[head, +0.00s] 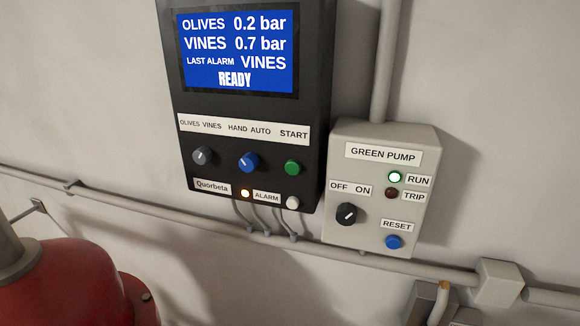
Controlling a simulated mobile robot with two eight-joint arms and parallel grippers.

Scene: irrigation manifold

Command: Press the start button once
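The green start button (292,167) sits at the right of the lower row on the black control panel (320,110), under the word START on a white label strip (243,129). Nothing covers it. The panel's blue screen (237,52) reads OLIVES 0.2 bar, VINES 0.7 bar, LAST ALARM VINES and READY. Left of the button are a blue HAND/AUTO knob (249,162) and a grey OLIVES/VINES knob (202,155). Neither of my grippers shows in the head view.
The grey GREEN PUMP box (343,232) stands close at the right, with RUN lit, a dark knob (347,214) and a blue RESET button (393,242). A red tank (75,285) is lower left.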

